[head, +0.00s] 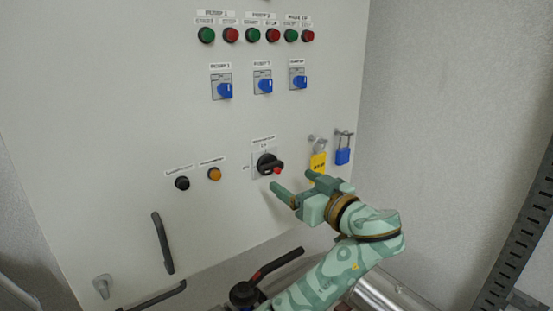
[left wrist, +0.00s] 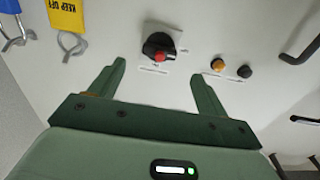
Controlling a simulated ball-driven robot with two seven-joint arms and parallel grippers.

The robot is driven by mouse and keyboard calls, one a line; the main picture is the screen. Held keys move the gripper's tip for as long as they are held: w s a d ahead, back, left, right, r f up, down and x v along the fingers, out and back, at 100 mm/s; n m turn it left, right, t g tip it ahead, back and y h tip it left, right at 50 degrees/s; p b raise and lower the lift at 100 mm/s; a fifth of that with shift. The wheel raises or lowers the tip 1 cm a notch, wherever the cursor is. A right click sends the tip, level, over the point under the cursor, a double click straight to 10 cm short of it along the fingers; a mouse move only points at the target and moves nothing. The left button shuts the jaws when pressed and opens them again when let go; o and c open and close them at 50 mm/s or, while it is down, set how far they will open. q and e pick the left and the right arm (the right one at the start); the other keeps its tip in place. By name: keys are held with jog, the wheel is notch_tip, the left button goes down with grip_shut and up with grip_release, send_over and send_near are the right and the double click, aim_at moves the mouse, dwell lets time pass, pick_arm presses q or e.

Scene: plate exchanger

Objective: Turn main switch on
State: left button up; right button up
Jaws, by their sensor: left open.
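The main switch (head: 265,161) is a black rotary knob with a red part, on a light plate low on the white panel. In the head view its handle lies roughly sideways. My left gripper (head: 295,182) is open and empty, just below and to the right of the switch, its fingers pointing toward the panel. In the left wrist view the switch (left wrist: 156,44) shows beyond the gap between the two spread fingertips (left wrist: 157,72). The gripper appears apart from it. My right gripper is not in view.
A yellow tag (head: 318,163) and a blue padlock (head: 342,156) hang right of the switch. A black knob (head: 182,183) and an orange one (head: 214,174) sit to its left. Blue selectors (head: 263,86) and green and red buttons are above. A black handle (head: 163,243) projects at lower left.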

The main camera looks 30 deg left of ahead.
aim_at(279, 171)
pick_arm(q)
jog(key=p+x, duration=0.3)
jog(key=x, duration=0.4)
jog(key=shift+d+r, duration=0.1)
jog(key=shift+r, duration=0.05)
jog(key=shift+w+a, duration=0.15)
jog(key=shift+a, duration=0.35)
jog(key=c, duration=1)
